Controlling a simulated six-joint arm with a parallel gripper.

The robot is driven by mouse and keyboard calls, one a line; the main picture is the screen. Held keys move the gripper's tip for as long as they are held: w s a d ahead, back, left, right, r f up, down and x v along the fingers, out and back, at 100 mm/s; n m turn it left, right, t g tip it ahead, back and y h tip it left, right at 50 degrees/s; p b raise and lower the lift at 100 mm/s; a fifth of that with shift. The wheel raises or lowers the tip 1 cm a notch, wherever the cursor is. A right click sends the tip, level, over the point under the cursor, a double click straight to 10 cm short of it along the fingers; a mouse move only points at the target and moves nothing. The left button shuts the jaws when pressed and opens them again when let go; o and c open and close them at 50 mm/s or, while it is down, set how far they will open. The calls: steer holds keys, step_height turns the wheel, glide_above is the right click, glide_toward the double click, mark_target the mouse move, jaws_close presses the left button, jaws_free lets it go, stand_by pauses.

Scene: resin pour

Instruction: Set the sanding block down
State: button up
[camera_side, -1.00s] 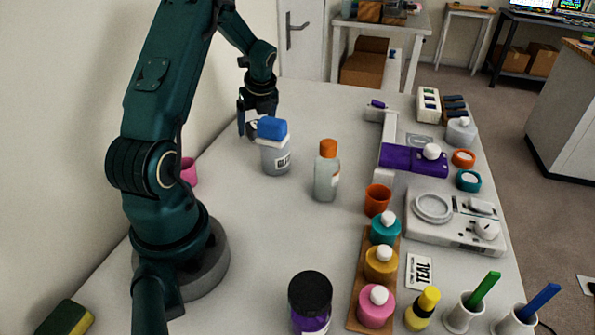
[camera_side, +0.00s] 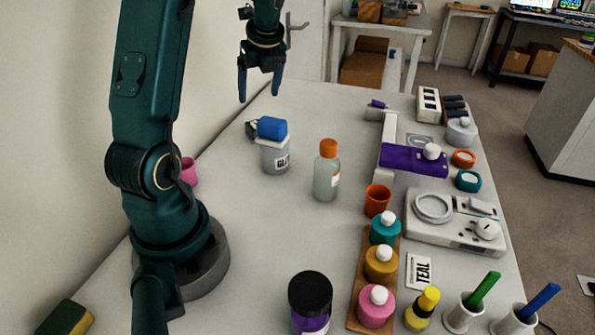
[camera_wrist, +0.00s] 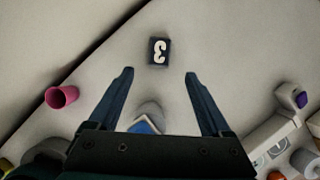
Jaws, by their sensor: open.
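My gripper (camera_side: 259,97) is open and empty, raised above the table and clear of the block.
A pink cup (camera_wrist: 62,97) stands to the left. An orange-capped bottle (camera_side: 326,175) and an orange cup (camera_side: 377,200) stand to the right.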

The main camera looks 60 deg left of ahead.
steer(key=d+r+n, duration=0.1)
steer(key=d, duration=0.2)
steer(key=d+r+n+t, duration=0.1)
steer(key=d+n, duration=0.1)
steer(key=d, duration=0.2)
steer(key=w+d+r+n+t, duration=0.1)
steer(key=d+r, duration=0.1)
steer(key=d, duration=0.1)
steer(key=shift+d+n+h, duration=0.15)
steer(key=shift+n+h, duration=0.25)
steer(key=s+d+n+t+h, duration=0.1)
steer(key=s+d+n+h, duration=0.1)
steer(key=s+d+n, duration=0.3)
steer(key=s+d+n+t+h, duration=0.1)
steer(key=s+d+n, duration=0.3)
steer(key=d+n, duration=0.4)
steer(key=d+t, duration=0.1)
steer(key=d, duration=0.5)
steer(key=shift+s+f+t+h, duration=0.25)
steer(key=shift+s+t+h, duration=0.05)
steer(key=shift+s+h, duration=0.1)
